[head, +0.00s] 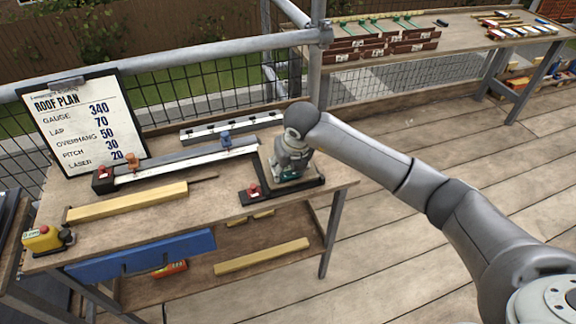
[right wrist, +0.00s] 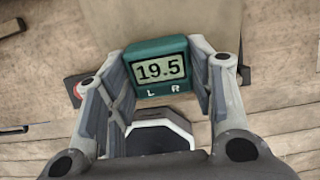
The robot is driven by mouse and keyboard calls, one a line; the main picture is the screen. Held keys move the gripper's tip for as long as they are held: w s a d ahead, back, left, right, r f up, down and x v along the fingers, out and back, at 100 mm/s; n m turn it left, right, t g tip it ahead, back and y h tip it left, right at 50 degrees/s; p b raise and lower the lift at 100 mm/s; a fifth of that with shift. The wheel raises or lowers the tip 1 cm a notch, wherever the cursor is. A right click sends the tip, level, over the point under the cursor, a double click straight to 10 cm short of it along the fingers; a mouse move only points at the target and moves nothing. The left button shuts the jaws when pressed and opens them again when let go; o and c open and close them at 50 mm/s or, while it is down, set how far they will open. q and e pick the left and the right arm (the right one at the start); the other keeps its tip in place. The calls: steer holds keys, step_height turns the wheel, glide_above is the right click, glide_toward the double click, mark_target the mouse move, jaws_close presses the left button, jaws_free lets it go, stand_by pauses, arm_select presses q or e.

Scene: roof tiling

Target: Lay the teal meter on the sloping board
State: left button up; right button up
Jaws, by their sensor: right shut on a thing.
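The teal meter (right wrist: 160,70) is between the fingers of my right gripper (right wrist: 160,85) in the right wrist view. Its display reads 19.5, with L and R below. In the head view my right gripper (head: 287,174) points down over the right end of the workbench, shut on the meter. Only a little teal (head: 288,176) shows there. A black angled piece with a red knob (head: 254,190) lies on the bench right under and beside the gripper. I cannot tell whether the meter touches it. I cannot clearly make out a sloping board. My left gripper is out of view.
A roof plan clipboard (head: 82,122) stands at the bench's back left. A long rule with clamps (head: 185,160), a grey bar (head: 230,126), a yellow wood strip (head: 127,202) and a yellow device (head: 46,240) lie on the bench (head: 225,205). A scaffold rail runs behind.

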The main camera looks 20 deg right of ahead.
steer(key=shift+s, duration=0.2)
steer(key=o, duration=1)
steer(key=shift+p+v, duration=0.65)
steer(key=shift+v, duration=0.15)
steer(key=p+v, duration=0.3)
steer(key=v, duration=0.2)
steer(key=shift+r, duration=0.15)
